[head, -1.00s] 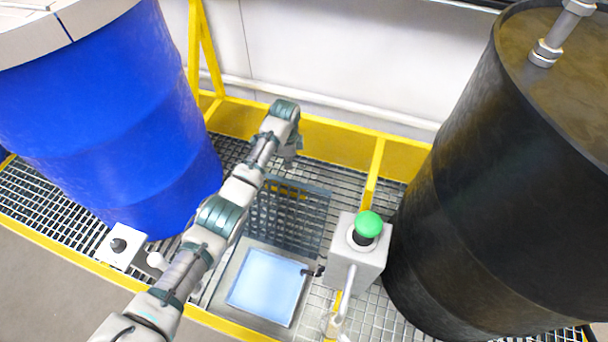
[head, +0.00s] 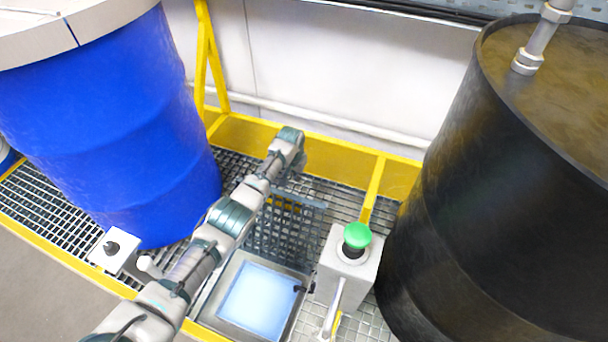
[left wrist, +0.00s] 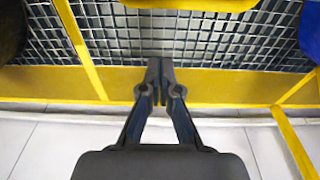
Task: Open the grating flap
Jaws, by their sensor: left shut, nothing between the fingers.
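The grating flap (head: 289,232) is a dark mesh panel standing raised along the far side of a square opening in the walkway. A frame with a pale blue lit panel (head: 258,298) shows in that opening. My left arm reaches over the flap from the left. My left gripper (head: 288,178) is beyond the flap's upper edge, partly hidden by its own wrist; I cannot tell whether it touches the flap. In the left wrist view, its dark fingers (left wrist: 160,65) are shut together with nothing between them, above the grating. My right gripper is not in view.
A blue drum (head: 110,130) stands at left and a black drum (head: 490,190) at right. A grey box with a green button (head: 357,236) stands right of the opening. A yellow kick plate (head: 330,153) and a white wall lie behind.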

